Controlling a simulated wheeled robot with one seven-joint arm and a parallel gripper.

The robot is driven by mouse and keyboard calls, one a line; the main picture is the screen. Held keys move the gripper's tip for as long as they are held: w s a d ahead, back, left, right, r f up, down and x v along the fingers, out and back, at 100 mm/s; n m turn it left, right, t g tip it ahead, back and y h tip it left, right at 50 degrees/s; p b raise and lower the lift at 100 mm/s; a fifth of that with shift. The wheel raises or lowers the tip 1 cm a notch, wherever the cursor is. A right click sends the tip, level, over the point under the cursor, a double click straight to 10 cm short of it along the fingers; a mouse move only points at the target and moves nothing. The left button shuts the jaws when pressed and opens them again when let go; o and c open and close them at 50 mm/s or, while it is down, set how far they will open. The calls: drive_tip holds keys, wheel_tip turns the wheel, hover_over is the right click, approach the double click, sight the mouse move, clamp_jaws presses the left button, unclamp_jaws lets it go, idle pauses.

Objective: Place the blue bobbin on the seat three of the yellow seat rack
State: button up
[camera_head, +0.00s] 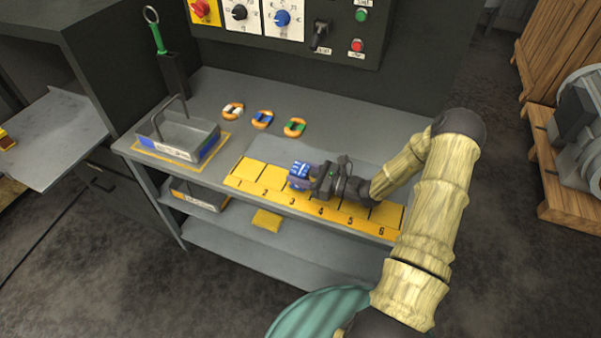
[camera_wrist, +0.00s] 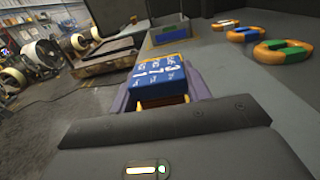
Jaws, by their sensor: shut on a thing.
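The blue bobbin (camera_head: 299,172), with white markings, is held in my gripper (camera_head: 310,180) at the yellow seat rack (camera_head: 386,218). The gripper is shut on it and comes from the right, lying low along the rack. The bobbin appears above the rack behind the number 3; I cannot tell whether it touches the seat. In the wrist view the blue bobbin (camera_wrist: 160,82) shows at the far end of the gripper, with purple parts on both sides. Numbers 2 to 6 show on the rack's front; the gripper hides part of the middle seats.
Three orange rings with white (camera_head: 232,110), blue (camera_head: 262,119) and green (camera_head: 295,127) parts lie behind the rack. A grey handled tray (camera_head: 180,136) stands at the bench's left end. A control panel (camera_head: 290,25) rises behind. The bench's back right is clear.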

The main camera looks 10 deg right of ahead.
drive_tip(key=shift+f, duration=0.25)
drive_tip(key=shift+f, duration=0.15)
drive_tip(key=o, duration=1.2)
drive_tip(key=shift+c, duration=0.2)
drive_tip(key=b+v, duration=0.2)
drive_tip(key=v, duration=1)
